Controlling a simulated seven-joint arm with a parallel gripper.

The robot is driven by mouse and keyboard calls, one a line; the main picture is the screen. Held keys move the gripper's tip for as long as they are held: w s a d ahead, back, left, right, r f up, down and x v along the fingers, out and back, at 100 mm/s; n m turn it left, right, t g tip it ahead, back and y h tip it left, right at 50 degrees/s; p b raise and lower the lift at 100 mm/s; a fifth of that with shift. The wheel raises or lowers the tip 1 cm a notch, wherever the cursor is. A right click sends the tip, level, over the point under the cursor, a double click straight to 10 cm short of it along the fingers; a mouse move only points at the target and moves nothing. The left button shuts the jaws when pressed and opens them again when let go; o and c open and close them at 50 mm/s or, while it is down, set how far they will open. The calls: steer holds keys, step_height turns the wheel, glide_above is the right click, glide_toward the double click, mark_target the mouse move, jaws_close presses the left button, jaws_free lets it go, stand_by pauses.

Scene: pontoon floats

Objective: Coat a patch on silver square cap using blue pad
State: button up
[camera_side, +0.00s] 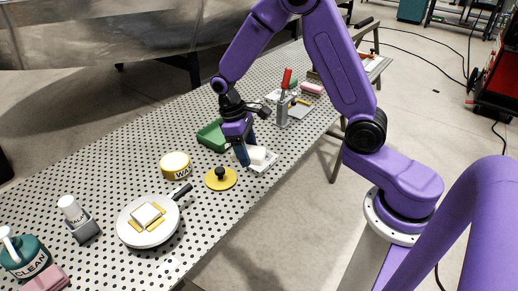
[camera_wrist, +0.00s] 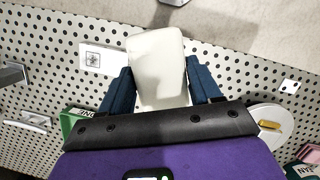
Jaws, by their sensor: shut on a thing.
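My gripper (camera_side: 247,152) is low over the middle of the perforated table. Its two dark blue fingers are shut on a whitish block (camera_wrist: 158,75), which sticks out past the fingertips in the wrist view. The block also shows beside the fingers in the side view (camera_side: 258,154), above or on a flat white plate (camera_side: 264,163); I cannot tell whether they touch. A pale square piece (camera_side: 146,215) with yellow strips lies on a round white pan (camera_side: 130,233) at the lower left. I cannot make out a clearly silver square cap or a separate blue pad.
A yellow wax tin (camera_side: 175,167) and a yellow disc with a black knob (camera_side: 221,180) stand left of my gripper. A green tray (camera_side: 209,138) is behind it. A red-handled clamp (camera_side: 284,105) stands beyond. A bottle (camera_side: 68,208) and teal cleaner (camera_side: 26,258) are at far left.

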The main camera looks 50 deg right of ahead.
steer(key=w+a+n+t+h, duration=0.25)
steer(key=w+a+n, duration=0.45)
steer(key=a+n, duration=0.65)
steer(key=r+n+t+y, duration=0.1)
steer(key=n+t+y, duration=0.3)
steer(key=n, duration=1.4)
glide_above(150, 217)
steer(key=shift+g, duration=0.35)
steer(key=shift+s+f, duration=0.25)
steer(key=shift+f, duration=1.35)
steer(key=shift+s+f, duration=0.2)
steer(key=shift+f, duration=1.35)
steer(key=shift+w+f, duration=0.55)
steer(key=shift+w, duration=2.95)
steer(key=shift+s, duration=3.5)
step_height(150, 217, up, 8)
